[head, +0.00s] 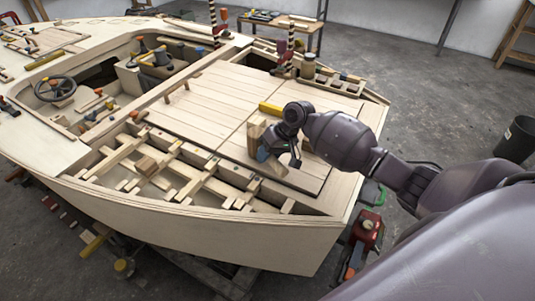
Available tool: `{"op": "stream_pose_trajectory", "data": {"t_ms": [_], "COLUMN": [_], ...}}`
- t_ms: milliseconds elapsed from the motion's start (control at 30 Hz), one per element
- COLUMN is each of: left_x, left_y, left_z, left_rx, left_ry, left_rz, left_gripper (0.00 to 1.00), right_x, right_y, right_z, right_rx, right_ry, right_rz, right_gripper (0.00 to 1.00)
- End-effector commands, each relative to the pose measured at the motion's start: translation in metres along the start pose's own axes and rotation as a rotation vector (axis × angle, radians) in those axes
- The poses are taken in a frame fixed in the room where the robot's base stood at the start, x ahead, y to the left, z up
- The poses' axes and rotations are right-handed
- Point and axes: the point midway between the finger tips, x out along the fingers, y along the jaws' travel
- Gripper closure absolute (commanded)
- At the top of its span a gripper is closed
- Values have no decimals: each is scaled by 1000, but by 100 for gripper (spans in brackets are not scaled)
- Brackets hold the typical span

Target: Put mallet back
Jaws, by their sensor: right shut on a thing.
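My right gripper (270,157) reaches in from the right, low over the plank deck panel (215,100) of the plywood hull. It is shut on what looks like the mallet (256,132), whose pale wooden block shows just left of the gripper. The gripper and wrist hide part of it, and I cannot make out its handle clearly. I cannot tell whether it touches the deck. My left gripper is not in view.
A yellow block-like item (270,108) lies on the deck behind the gripper. Open framed bays (165,165) with loose wood pieces lie to the left. A rack with a jar (308,66) stands at the back right. The left deck planks are mostly clear.

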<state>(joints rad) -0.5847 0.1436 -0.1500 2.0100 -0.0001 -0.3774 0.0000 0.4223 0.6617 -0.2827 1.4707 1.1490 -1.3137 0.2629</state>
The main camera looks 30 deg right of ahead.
Motion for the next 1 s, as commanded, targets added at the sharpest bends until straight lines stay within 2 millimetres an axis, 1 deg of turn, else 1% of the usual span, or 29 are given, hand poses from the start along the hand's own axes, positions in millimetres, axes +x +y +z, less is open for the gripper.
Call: {"op": "stream_pose_trajectory", "data": {"t_ms": [300, 600, 633, 700, 800, 1000], "left_x": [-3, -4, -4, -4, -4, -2], "left_y": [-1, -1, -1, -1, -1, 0], "left_z": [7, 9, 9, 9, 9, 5], "left_rx": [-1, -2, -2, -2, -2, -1], "left_ry": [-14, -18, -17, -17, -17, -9], "left_rz": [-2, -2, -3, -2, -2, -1], "left_gripper": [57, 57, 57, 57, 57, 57], "right_x": [1, 4, 4, 4, 4, 5], "right_y": [0, 2, 2, 2, 2, 3], "right_z": [0, 0, 0, 0, 1, 2], "right_rx": [-1, 0, -1, -1, 0, 1], "right_ry": [1, 1, 1, 1, 0, -2], "right_rz": [-1, -1, -1, -1, 0, 1], "right_gripper": [100, 100, 67, 56, 41, 41]}}
